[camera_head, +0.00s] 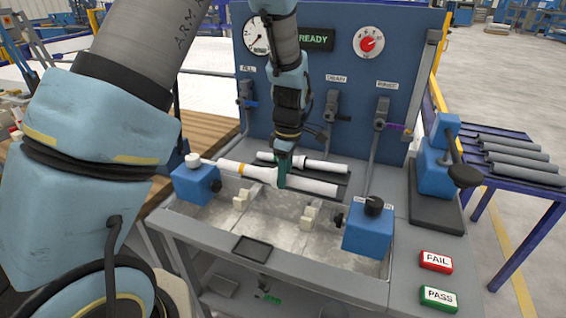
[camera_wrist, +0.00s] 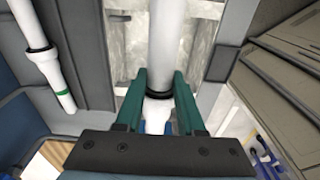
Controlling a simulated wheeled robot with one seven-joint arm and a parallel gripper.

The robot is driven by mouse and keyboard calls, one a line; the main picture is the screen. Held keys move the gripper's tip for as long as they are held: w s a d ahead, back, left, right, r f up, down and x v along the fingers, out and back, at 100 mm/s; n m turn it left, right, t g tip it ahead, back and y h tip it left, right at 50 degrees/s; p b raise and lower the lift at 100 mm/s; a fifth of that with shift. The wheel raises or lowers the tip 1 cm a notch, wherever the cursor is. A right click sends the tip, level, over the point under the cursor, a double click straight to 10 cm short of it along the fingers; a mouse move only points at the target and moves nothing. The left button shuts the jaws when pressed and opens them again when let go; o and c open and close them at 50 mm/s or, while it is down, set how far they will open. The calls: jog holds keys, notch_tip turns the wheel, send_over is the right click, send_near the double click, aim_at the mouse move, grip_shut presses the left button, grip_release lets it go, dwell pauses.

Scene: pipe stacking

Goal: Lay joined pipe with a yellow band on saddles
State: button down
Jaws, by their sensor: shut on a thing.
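My gripper (camera_head: 282,172) has its teal fingers shut on a white joined pipe (camera_head: 316,186). The pipe lies roughly level across the back of the test trough, with a yellow band near its left end. In the wrist view the pipe (camera_wrist: 172,40) runs between the fingers (camera_wrist: 160,82), with a black ring at the joint. The yellow band does not show there. Two cream saddles, left (camera_head: 241,198) and right (camera_head: 308,216), stand in the trough, in front of and below the pipe in the head view. The pipe appears held above the trough, apart from the saddles.
A second white pipe (camera_head: 325,165) lies on a dark rest behind; its green band shows in the wrist view. Blue clamp blocks stand at the trough's left (camera_head: 195,180) and right (camera_head: 367,232) ends. The valve panel (camera_head: 350,80) rises close behind my gripper.

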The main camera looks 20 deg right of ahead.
jog(key=shift+s+a+f, duration=0.15)
jog(key=shift+s+f, duration=0.1)
jog(key=shift+f, duration=0.05)
notch_tip(320, 180, down, 8)
jog(key=b, duration=0.5)
jog(key=shift+r+b, duration=0.15)
jog(key=shift+b, duration=0.25)
dwell(0.3)
jog(key=shift+c, duration=2.2)
grip_release()
